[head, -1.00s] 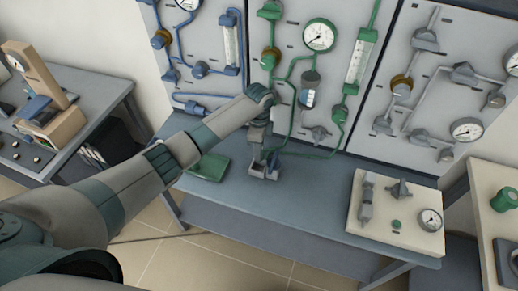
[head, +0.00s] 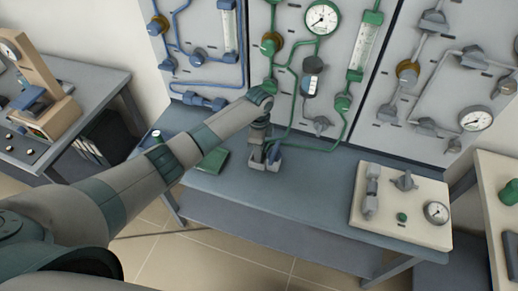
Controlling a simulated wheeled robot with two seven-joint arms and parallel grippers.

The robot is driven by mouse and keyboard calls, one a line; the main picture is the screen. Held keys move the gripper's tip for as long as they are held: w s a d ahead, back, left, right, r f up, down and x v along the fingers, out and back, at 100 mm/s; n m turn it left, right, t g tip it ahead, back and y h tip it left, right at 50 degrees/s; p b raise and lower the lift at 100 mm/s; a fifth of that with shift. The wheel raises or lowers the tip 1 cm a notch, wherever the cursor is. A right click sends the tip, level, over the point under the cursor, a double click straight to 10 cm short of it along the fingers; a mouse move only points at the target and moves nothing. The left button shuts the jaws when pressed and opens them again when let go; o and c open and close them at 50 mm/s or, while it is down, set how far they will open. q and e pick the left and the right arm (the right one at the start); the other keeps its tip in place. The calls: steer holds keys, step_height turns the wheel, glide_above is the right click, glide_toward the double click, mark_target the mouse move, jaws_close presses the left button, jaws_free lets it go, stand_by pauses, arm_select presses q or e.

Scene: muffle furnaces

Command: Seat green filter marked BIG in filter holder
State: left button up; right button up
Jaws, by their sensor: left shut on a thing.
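My left gripper (head: 265,160) hangs low over the blue-grey bench, in front of the green-piped panel. It is shut on a small green piece (head: 273,152), most of which the fingers hide. This looks like the green filter, but I cannot read any marking. On the panel above and to the right is a grey cylindrical fitting with a pale label (head: 312,76). I cannot tell whether it is the filter holder. My right gripper is not in view.
A green tray or book (head: 213,161) lies on the bench left of the gripper. A cream board (head: 385,222) with grey fittings and a gauge lies on the right. The bench between is clear. Green, blue and grey pipework projects from the panels behind.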

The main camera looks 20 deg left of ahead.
arm_select(q)
steer(key=shift+s+f, duration=0.1)
steer(key=shift+f, duration=0.2)
steer(key=o, duration=1.1)
steer(key=shift+f, duration=0.1)
steer(key=shift+o, duration=0.2)
steer(key=shift+s+f, duration=0.15)
steer(key=shift+s, duration=0.05)
step_height(320, 180, up, 18)
steer(key=b, duration=0.3)
steer(key=shift+w, duration=0.3)
steer(key=shift+s, duration=0.1)
